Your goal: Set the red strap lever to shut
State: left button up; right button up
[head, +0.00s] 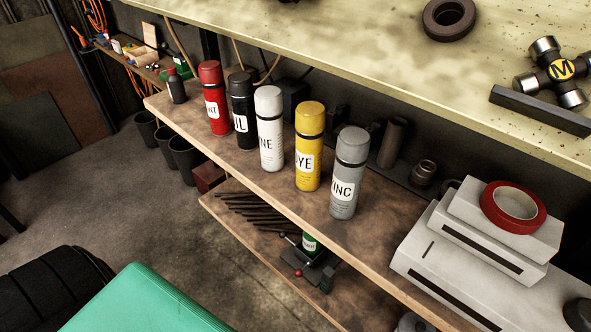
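On the lower shelf, a small dark holder (319,276) stands around a green can (310,243). A thin metal lever with a red knob (299,273) sticks out at its front. A second, darker reddish knob (282,234) shows on a rod at its upper left. I cannot tell which of the two is the strap lever, nor whether the strap is open or shut. Neither of my grippers is in view.
A row of spray cans, among them a yellow one (309,147), stands on the middle shelf (268,196) above the holder. Dark rods (258,211) lie left of it. White boxes (470,262) with red tape stand at right. A teal block (146,302) and tyre (52,302) are in front.

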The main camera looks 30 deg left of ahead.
aim_at(298, 272)
jog(key=u, duration=0.95)
